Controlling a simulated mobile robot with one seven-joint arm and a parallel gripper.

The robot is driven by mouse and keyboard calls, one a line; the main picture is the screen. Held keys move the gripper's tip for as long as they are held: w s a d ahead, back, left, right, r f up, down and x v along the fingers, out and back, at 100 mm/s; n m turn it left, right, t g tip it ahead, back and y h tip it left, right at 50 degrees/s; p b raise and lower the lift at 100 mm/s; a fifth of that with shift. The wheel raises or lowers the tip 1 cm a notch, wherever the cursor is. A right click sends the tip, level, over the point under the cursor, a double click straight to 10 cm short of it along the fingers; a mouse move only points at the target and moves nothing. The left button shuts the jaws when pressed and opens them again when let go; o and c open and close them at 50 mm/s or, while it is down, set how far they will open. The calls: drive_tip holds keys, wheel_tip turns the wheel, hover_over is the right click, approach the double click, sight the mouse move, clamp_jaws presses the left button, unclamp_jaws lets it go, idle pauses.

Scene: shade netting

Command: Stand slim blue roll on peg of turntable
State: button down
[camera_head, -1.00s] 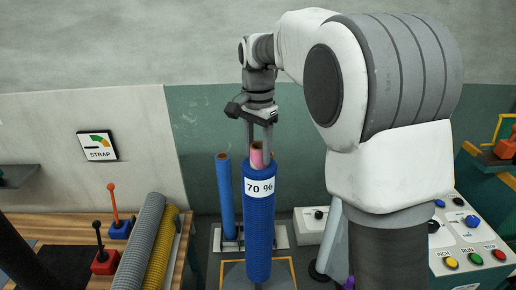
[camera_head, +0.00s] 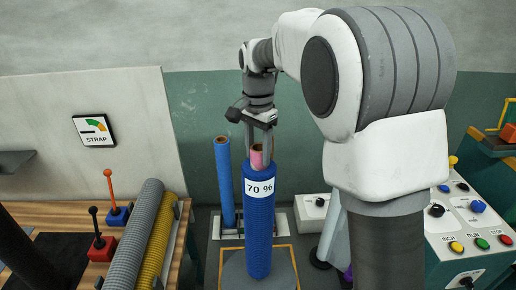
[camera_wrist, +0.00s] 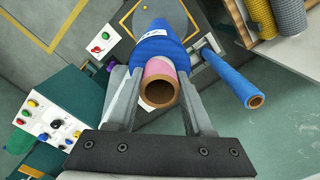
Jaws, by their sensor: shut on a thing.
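The roll hangs upright below the fingers. Its core end (camera_wrist: 159,93) shows between the fingers in the wrist view. A slimmer blue roll (camera_head: 225,180) stands apart just left, also visible in the wrist view (camera_wrist: 232,80).
A wooden bench (camera_head: 50,212) at left bears a grey roll (camera_head: 136,235), a yellow roll (camera_head: 160,240) and levers. A button console (camera_head: 470,225) is at right. A small white switch box (camera_head: 313,206) stands right of the held roll.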

sight(258, 170)
drive_tip(key=shift+f+b, duration=1.55)
drive_tip(key=shift+f, duration=1.3)
drive_tip(key=shift+c, duration=1.1)
unclamp_jaws()
drive_tip(key=shift+f, duration=0.1)
